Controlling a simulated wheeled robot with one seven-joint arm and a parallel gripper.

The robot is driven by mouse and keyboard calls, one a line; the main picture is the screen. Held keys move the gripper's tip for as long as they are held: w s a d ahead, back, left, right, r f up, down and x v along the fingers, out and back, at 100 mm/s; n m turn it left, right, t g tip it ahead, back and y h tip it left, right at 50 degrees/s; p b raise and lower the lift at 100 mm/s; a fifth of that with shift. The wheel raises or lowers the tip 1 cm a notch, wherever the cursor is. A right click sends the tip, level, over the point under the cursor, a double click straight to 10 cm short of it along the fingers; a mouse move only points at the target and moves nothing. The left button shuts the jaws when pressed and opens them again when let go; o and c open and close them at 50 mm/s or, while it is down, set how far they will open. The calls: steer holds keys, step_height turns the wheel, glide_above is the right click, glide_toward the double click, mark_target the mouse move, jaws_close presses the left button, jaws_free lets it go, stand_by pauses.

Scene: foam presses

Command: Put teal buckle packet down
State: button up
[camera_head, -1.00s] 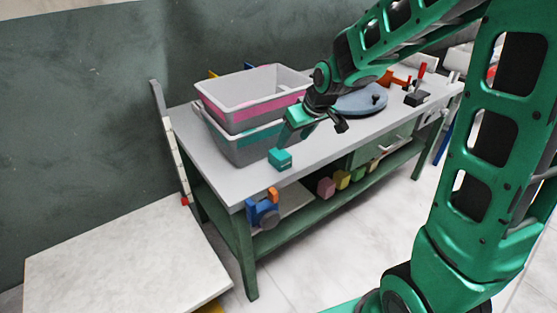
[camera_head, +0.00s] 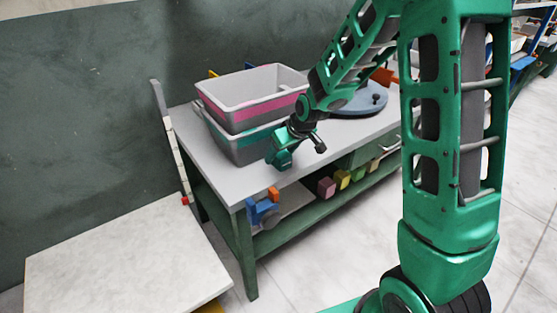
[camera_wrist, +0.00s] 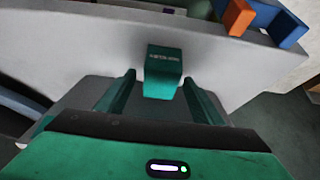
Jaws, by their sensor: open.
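The teal buckle packet (camera_wrist: 163,72) is a small teal block with printed lettering on one face. In the wrist view it stands on the grey tabletop (camera_wrist: 110,50), between and just beyond the tips of my gripper (camera_wrist: 158,88). The two fingers are open, with a gap visible on each side near the packet. In the head view my gripper (camera_head: 281,158) is low over the near edge of the workbench (camera_head: 215,175), in front of the stacked bins. There the packet is hard to tell apart from my green fingers.
Two stacked grey bins, the upper with a pink band (camera_head: 262,105), the lower with a teal band (camera_head: 262,136), stand behind my gripper. A round blue-grey turntable (camera_head: 360,102) lies to the right. Coloured blocks (camera_head: 342,180) line the lower shelf.

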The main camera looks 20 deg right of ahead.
steer(key=shift+w+a+f, duration=0.1)
steer(key=shift+w+f, duration=0.2)
steer(key=shift+f, duration=0.25)
steer(key=shift+c, duration=0.6)
steer(key=c, duration=1.2)
steer(key=shift+r, duration=0.1)
